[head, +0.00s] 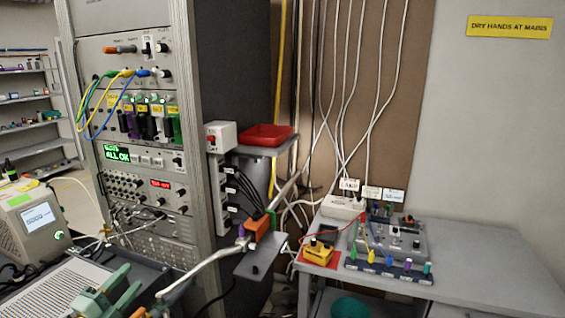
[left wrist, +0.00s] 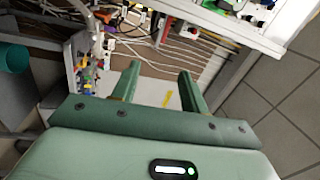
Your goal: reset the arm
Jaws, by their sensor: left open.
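My left gripper (head: 124,283) is green and shows at the lower left of the head view, over a grey bench area in front of the instrument rack. In the left wrist view its two green fingers (left wrist: 159,80) stand apart with nothing between them. A pale wall or panel surface and a small yellow patch show beyond the fingers. No object touches the fingertips there. My right gripper does not show in either view.
The tall instrument rack (head: 185,120) stands behind and right of my left gripper. A grey device with a screen (head: 33,222) stands at left. A grey bracket carries an orange block (head: 258,229). A side table (head: 490,280) at right holds cables, a yellow pedal-like box (head: 319,252) and a control box.

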